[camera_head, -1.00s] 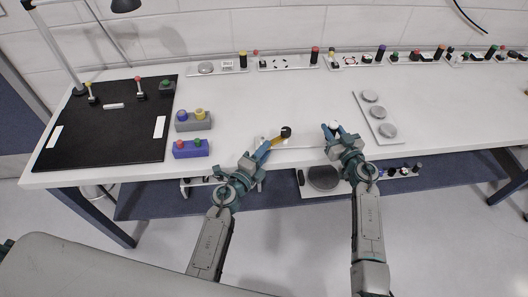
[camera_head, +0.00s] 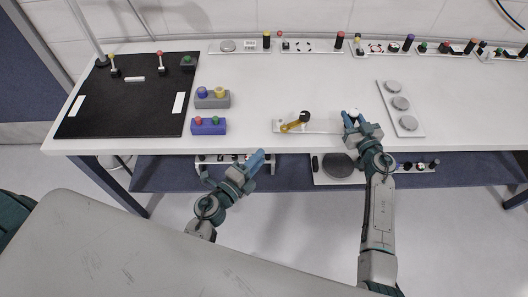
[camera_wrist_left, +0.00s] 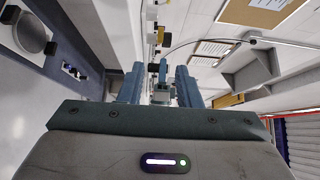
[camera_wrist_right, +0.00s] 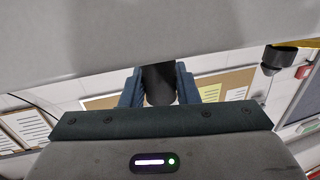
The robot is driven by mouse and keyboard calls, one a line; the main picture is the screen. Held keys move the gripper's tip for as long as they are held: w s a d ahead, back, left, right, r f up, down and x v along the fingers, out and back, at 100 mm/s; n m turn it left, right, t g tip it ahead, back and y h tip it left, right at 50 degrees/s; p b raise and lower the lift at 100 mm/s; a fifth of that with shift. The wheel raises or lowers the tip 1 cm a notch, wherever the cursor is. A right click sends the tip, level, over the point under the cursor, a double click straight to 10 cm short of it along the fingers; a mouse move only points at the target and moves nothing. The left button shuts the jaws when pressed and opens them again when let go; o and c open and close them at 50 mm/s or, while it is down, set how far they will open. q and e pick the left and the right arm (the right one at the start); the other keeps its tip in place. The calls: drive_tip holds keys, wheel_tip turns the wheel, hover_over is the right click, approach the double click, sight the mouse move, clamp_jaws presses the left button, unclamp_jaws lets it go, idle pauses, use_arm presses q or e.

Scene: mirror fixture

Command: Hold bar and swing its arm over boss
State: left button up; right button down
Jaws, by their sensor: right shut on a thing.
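The bar (camera_head: 325,126) is a pale flat piece at the table's front edge. A yellow arm (camera_head: 291,127) lies at its left end, slanting down-left from a black knob (camera_head: 305,116). My right gripper (camera_head: 352,122) is shut at the bar's right end. The right wrist view shows a dark cylinder (camera_wrist_right: 159,82) between its fingers. A white round top (camera_head: 355,112) shows just beyond that gripper. I cannot tell which part is the boss. My left gripper (camera_head: 256,163) is open and empty, in front of the table edge and apart from the yellow arm; its parted fingers show in the left wrist view (camera_wrist_left: 159,85).
A blue block (camera_head: 208,127) and a grey block (camera_head: 212,100) with coloured knobs stand left of the bar. A black mat (camera_head: 128,115) lies farther left. A white plate with grey discs (camera_head: 407,122) lies right. Several fixtures line the back; the table between is clear.

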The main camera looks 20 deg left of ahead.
sight(283, 146)
use_arm(q)
drive_tip(key=shift+s, duration=0.1)
drive_tip(key=shift+c, duration=1.3)
drive_tip(key=d+h, duration=0.1)
drive_tip(key=s+d+m+g+h, duration=0.1)
drive_tip(key=d, duration=0.1)
drive_tip(key=shift+s, duration=0.2)
clamp_jaws()
drive_tip(key=shift+m, duration=0.3)
drive_tip(key=x, duration=0.3)
drive_tip(key=a+x, duration=0.1)
drive_tip(key=x, duration=0.3)
drive_tip(key=w+a+x, duration=0.1)
drive_tip(key=x, duration=0.2)
drive_tip(key=shift+w+d, duration=0.15)
drive_tip(key=shift+w, duration=0.25)
drive_tip(key=shift+w+a+r, duration=0.1)
drive_tip(key=shift+w+a, duration=0.25)
